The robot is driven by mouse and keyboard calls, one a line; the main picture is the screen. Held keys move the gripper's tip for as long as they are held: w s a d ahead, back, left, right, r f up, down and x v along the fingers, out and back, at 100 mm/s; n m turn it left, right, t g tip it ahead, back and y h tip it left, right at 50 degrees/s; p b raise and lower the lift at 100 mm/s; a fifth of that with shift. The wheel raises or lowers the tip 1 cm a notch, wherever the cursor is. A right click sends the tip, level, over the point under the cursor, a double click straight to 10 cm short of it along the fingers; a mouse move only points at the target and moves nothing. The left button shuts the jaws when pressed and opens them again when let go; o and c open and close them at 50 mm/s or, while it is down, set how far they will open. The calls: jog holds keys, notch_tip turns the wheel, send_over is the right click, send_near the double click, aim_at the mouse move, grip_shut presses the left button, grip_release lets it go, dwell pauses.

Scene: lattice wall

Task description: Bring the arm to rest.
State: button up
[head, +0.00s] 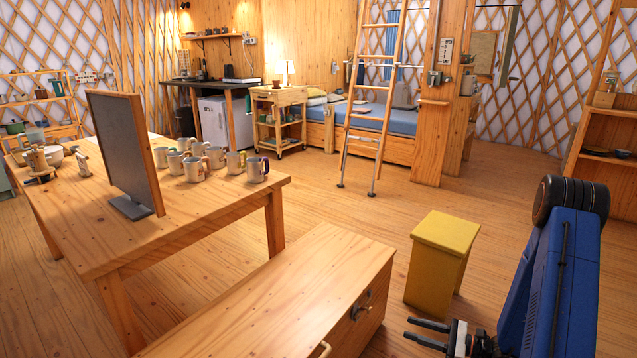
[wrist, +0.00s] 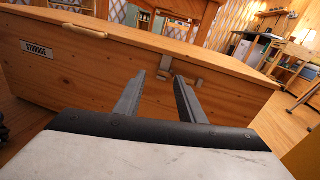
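My gripper (head: 428,334) is low at the bottom right in the head view, beside the wooden storage chest (head: 290,290). Its two dark fingers stand apart with nothing between them. In the wrist view my gripper (wrist: 160,92) points at the front of the chest (wrist: 90,85), near its metal latch (wrist: 175,66). I cannot tell whether a fingertip touches the chest. My blue arm is folded at the right of the head view.
A yellow stool (head: 440,262) stands close behind my gripper in the head view. A wooden table (head: 225,205) with several mugs (head: 196,168) and an upright panel (head: 125,150) is at left. A ladder (head: 372,100) stands further back. Open floor lies in the middle.

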jog(key=s+a+r+n+g+h, duration=0.2)
jog(key=s+a+r+n+g, duration=0.3)
jog(key=s+r+n, duration=0.3)
jog(key=s+a+r+n+g+h, duration=0.3)
jog(key=s+a+r+n+g, duration=0.25)
jog(key=r, duration=0.45)
jog(key=s+d+r+n+t+h, duration=0.3)
jog(key=s+r+n+h, duration=0.1)
jog(key=s+r, duration=0.3)
jog(key=s+d+r+n+t+h, duration=0.4)
jog(key=s+r+n+h, duration=0.1)
jog(key=s, duration=0.3)
jog(key=shift+s+d+r+h, duration=0.15)
jog(key=shift+s+r+h, duration=0.15)
jog(key=shift+r+h, duration=0.55)
dwell(1.0)
